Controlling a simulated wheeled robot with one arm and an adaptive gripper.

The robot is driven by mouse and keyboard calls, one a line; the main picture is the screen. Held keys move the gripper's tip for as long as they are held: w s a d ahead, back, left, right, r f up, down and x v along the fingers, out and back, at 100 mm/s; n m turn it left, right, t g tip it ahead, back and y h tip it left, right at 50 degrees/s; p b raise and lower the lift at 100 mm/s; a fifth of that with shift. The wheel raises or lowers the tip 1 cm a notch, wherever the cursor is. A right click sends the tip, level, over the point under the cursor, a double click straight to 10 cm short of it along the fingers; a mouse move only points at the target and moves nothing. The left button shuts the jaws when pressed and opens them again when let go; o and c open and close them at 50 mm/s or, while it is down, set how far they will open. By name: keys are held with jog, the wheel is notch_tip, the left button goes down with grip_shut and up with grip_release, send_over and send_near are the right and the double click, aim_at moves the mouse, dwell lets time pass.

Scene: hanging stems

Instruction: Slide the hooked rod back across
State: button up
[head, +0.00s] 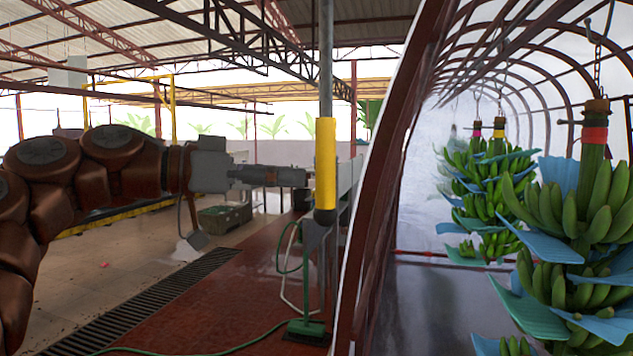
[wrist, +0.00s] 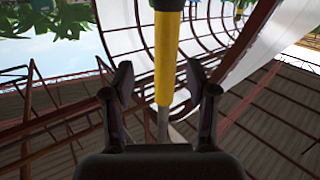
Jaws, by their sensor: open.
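The rod (head: 326,60) hangs upright in the head view, a grey shaft with a yellow sleeve (head: 325,165) ending in a dark lower tip. Its top is out of frame, so no hook shows. My gripper (head: 305,177) points right at the sleeve, level with its lower half, with a small gap in the head view. In the wrist view, which looks upside down, the yellow sleeve (wrist: 168,55) runs between the two open fingers of my gripper (wrist: 160,78), slightly right of centre. The jaws hold nothing.
A curved dark red frame with clear sheeting (head: 385,190) stands just right of the rod. Banana bunches (head: 585,220) with blue sheets hang inside it. A green broom (head: 306,328) and hose are below the rod. A floor grate (head: 150,300) runs beneath my arm.

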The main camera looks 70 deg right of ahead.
aim_at(326, 169)
jog(key=shift+m+g, duration=0.7)
jog(key=shift+g, duration=0.2)
jog(key=shift+w+d+r+p+x, duration=0.1)
jog(key=shift+w+d+p+x, duration=0.05)
jog(key=shift+x, duration=1.05)
jog(key=shift+w+d+r+p+x, duration=0.1)
jog(key=shift+d+r+x, duration=0.05)
jog(key=shift+x, duration=1)
jog(key=shift+w+d+r+p+x, duration=0.1)
jog(key=shift+w+d+p+x, duration=0.1)
jog(key=shift+x, duration=1)
grip_shut()
